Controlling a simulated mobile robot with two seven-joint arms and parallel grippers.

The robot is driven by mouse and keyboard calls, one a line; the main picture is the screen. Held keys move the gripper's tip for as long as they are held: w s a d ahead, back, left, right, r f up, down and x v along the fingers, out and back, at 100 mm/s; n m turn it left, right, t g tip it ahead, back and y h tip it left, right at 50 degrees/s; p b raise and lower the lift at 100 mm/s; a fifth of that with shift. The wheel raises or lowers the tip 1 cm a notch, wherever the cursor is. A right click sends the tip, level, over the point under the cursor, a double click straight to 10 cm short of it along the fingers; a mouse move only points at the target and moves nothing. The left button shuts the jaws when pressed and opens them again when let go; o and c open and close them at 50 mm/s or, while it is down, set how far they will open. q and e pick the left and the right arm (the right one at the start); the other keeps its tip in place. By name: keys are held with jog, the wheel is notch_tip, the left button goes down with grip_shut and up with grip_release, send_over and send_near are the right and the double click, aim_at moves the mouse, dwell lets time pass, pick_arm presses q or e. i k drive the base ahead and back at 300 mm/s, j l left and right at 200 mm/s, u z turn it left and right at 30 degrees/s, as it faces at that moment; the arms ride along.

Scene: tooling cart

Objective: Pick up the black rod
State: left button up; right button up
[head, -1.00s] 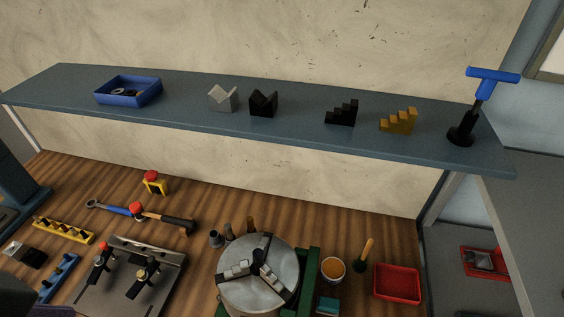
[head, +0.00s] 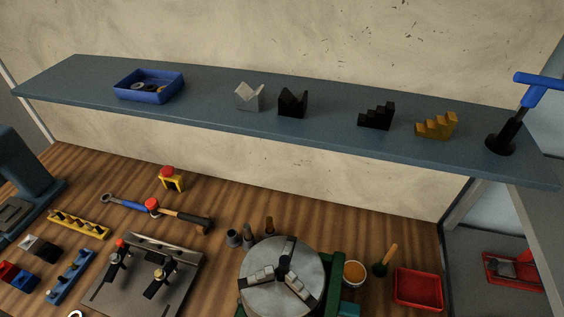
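I cannot pick out a loose black rod with certainty. A dark upright shaft in a round black base (head: 502,144) stands at the shelf's right end, with a blue T-handle (head: 541,86) on top. Several small upright cylinders, one dark grey (head: 248,234) and one brown (head: 269,226), stand on the wooden bench behind the round three-jaw chuck (head: 283,262). Neither of my grippers shows in the head view.
The blue-grey shelf (head: 210,115) holds a blue tray (head: 149,88), V-blocks (head: 293,103) and step blocks (head: 376,116). On the bench are a hammer (head: 180,217), a fixture plate (head: 185,275), an orange-filled cup (head: 355,272) and a red tray (head: 418,289).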

aim_at(284, 262)
jog(key=k+l+z, duration=0.1)
jog(key=k+z, duration=0.15)
jog(key=z, duration=0.25)
jog(key=k+l+z, duration=0.25)
jog(key=z, duration=0.2)
